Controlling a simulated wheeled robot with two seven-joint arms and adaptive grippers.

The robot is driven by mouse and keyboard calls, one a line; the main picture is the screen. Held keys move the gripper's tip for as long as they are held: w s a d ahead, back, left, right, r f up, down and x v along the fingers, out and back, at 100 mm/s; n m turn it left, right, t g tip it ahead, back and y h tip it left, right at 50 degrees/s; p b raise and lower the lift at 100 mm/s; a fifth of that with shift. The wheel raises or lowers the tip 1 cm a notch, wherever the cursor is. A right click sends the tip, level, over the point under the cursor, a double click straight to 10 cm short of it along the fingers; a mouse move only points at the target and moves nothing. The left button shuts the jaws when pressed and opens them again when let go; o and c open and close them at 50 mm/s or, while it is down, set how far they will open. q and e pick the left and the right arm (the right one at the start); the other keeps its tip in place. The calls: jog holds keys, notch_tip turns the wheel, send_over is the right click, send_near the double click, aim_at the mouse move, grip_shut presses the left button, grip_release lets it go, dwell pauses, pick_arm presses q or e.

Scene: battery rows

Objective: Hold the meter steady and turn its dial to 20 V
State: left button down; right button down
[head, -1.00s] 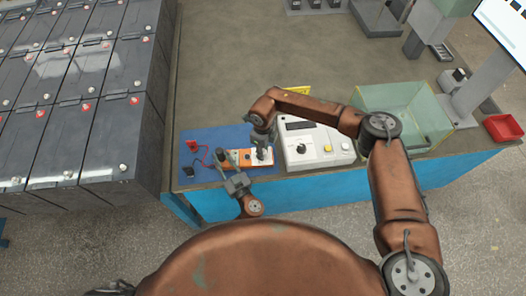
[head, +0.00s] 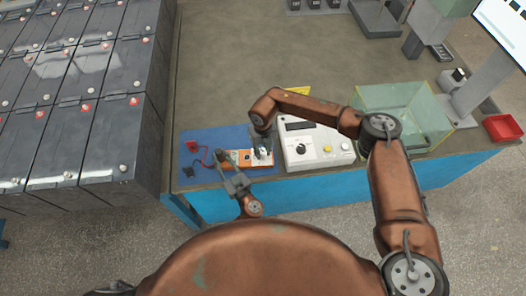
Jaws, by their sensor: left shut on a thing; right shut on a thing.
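The orange meter (head: 240,161) lies on the blue mat (head: 232,136) near the table's front edge, its pale face (head: 264,161) toward the right. My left gripper (head: 226,163) comes from the front and is shut on the meter's left part. My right gripper (head: 260,153) reaches down from above and is shut on the dial, over the pale face. The dial and its markings are hidden or too small to read, so I cannot tell its setting.
Red and black leads (head: 207,159) lie left of the meter. A white instrument box (head: 318,149) stands close on the right, with a clear bin (head: 395,108) beyond it. Batteries (head: 62,142) stand in rows at the left. The table behind is mostly bare.

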aim_at(263, 151)
dwell(0.3)
jog(key=c, duration=1.7)
grip_release()
jog(key=shift+o, duration=0.2)
notch_tip(263, 151, up, 12)
pick_arm(q)
jog(key=c, duration=1.6)
grip_release()
